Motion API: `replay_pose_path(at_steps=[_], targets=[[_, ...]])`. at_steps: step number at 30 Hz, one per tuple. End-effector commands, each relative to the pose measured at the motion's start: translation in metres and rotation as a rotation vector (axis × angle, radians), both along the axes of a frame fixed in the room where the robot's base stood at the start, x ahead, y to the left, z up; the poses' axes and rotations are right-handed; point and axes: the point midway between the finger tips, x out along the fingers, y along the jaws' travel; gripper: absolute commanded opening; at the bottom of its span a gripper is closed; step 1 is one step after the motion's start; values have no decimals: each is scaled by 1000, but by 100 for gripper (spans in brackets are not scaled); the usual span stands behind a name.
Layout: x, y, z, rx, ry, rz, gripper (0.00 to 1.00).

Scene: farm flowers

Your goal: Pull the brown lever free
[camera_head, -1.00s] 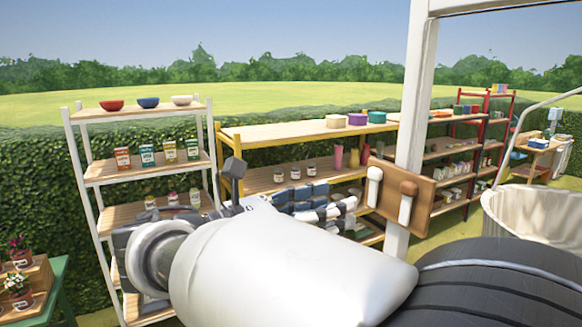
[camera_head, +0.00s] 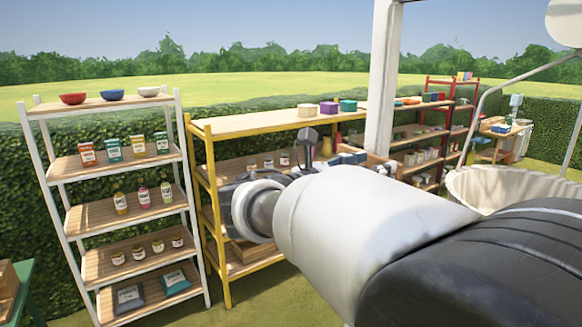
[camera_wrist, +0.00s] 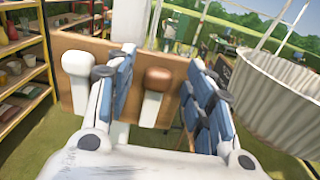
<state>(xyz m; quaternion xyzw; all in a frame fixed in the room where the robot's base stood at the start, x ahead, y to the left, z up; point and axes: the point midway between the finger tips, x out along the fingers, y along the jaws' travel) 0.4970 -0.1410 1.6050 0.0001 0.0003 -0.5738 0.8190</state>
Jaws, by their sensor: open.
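In the wrist view, a wooden board (camera_wrist: 105,48) on a white post carries two levers. The brown lever (camera_wrist: 157,79) has a brown rounded knob on a white shaft. The white lever (camera_wrist: 76,64) stands to its left. My gripper (camera_wrist: 160,68) is open, with blue-padded fingers. In this view the brown lever appears between the fingers, with visible gaps on both sides; how far ahead it lies I cannot tell. The white lever is outside the left finger. In the head view, my arm hides both levers, and only the board's edge (camera_head: 378,160) shows.
A white shelf (camera_head: 90,104) and a yellow shelf (camera_head: 265,123) stand at the left and behind. Red shelves (camera_head: 430,130) stand farther back. A pale ribbed basket (camera_wrist: 285,105) is close on the right. The white post (camera_head: 381,80) rises behind my arm.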

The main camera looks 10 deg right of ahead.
Motion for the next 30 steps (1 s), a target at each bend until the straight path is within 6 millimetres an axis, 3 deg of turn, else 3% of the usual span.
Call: replay_pose_path(at_steps=[9, 30], targets=[[1, -3, 0, 0, 0, 0, 48], [1, -2, 0, 0, 0, 0, 2]])
